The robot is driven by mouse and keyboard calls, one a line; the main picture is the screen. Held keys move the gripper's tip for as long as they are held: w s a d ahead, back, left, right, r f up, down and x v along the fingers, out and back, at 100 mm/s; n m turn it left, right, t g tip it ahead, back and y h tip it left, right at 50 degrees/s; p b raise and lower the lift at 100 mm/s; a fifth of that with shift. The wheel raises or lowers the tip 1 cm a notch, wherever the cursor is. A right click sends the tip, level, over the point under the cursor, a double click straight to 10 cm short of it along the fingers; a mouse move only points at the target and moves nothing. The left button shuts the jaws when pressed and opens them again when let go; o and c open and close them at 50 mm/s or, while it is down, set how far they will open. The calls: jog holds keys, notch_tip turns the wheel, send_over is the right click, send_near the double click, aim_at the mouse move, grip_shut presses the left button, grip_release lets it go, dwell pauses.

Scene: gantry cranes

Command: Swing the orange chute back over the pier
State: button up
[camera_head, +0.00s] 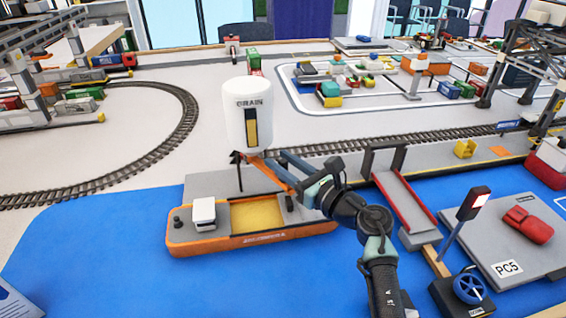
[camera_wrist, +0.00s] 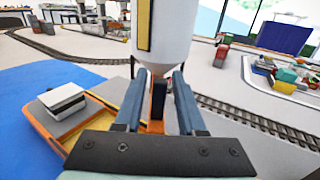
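The orange chute (camera_head: 268,170) slopes from under the white GRAIN silo (camera_head: 248,112) toward the barge side. In the wrist view the chute (camera_wrist: 157,104) is a narrow orange strip below the silo (camera_wrist: 165,35). My gripper (camera_head: 279,165) reaches in from the right. In the wrist view its two blue fingers (camera_wrist: 157,88) stand on either side of the chute, with gaps showing between them and it. The gripper is open. The orange barge (camera_head: 250,241) with a yellow hold lies in front, beside the grey pier (camera_head: 212,184).
Blue water (camera_head: 100,260) is clear at lower left.

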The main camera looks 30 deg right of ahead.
jog(key=shift+o, duration=0.4)
jog(key=p+v, duration=0.1)
jog(key=v, duration=1.2)
